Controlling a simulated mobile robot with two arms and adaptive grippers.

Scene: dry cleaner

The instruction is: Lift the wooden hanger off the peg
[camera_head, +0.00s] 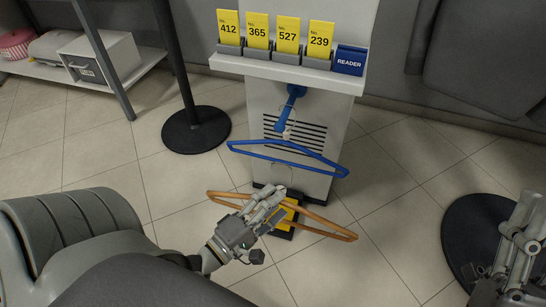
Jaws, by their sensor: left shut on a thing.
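The wooden hanger (332,231) is orange-brown and spans left to right, low in front of the white stand. My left gripper (272,202) is shut on it near its middle and hides part of it. I cannot make out the wooden hanger's hook. The blue peg (292,100) sticks out from the stand's front, above the grasp. A blue hanger (297,172) is below the peg and above the wooden hanger. My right gripper (515,235) is partly in view at the right edge, away from the hangers; its finger state is unclear.
The white stand (262,103) carries yellow number cards (289,34) and a blue reader (350,60). A black post with a round base (196,129) stands left of it. A shelf with a box (100,58) is at the far left. Tiled floor lies open around.

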